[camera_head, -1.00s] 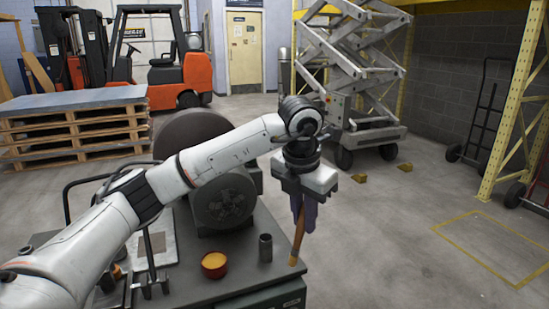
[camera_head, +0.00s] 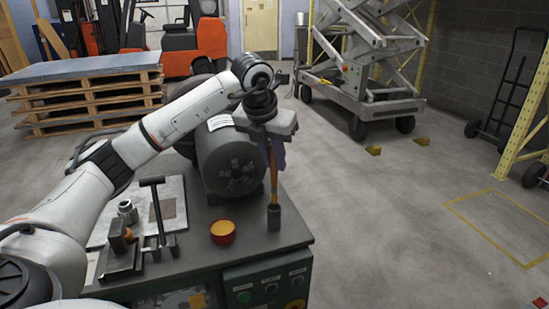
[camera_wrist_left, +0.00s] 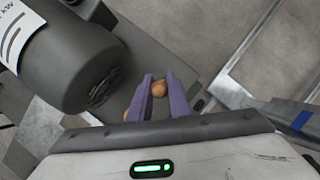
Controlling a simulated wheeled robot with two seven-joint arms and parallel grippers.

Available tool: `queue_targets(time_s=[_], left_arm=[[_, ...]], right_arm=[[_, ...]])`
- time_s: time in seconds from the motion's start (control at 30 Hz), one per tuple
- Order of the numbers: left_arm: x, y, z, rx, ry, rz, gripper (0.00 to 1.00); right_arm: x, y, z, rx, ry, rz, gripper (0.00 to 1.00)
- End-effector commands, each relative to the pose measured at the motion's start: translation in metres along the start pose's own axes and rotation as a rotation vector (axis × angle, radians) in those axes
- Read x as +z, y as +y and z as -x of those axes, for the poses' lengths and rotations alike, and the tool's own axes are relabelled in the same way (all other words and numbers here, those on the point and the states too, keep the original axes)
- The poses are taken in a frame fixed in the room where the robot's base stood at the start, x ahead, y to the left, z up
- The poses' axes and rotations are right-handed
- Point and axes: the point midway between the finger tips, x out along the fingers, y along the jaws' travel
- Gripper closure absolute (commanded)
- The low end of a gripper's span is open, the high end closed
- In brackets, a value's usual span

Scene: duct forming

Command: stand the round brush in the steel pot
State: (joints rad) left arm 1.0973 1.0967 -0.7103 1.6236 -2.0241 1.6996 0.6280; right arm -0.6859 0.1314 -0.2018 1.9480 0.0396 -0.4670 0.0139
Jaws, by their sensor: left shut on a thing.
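The round brush (camera_head: 273,180) has a slim wooden handle and hangs nearly upright from my left gripper (camera_head: 274,158), whose purple fingers are shut on it. Its lower end meets the mouth of the steel pot (camera_head: 274,218), a small dark cylinder near the right edge of the bench top. I cannot tell how deep the end sits inside. In the left wrist view the brush's rounded wooden end (camera_wrist_left: 159,88) shows between the two fingers (camera_wrist_left: 161,100); the pot is not clearly visible there. My right gripper is not in view.
A large grey motor (camera_head: 228,165) is close behind and left of the brush. A metal clamp fixture (camera_head: 125,255) occupies the left of the bench (camera_head: 255,242).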

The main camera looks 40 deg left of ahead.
Motion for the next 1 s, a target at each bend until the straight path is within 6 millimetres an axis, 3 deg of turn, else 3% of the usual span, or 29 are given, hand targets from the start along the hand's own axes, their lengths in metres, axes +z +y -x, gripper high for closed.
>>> queue_targets(time_s=[0.03, 0.5, 1.0], left_arm=[[-0.004, 0.0, -0.009, 0.0, 0.0, 0.0, 1.0], [-0.02, 0.0, -0.049, 0.0, 0.0, 0.0, 1.0], [-0.021, 0.0, -0.053, 0.0, 0.0, 0.0, 1.0]], right_arm=[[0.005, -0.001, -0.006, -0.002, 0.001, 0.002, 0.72], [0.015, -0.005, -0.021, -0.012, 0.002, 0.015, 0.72], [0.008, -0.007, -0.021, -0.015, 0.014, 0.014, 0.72]])
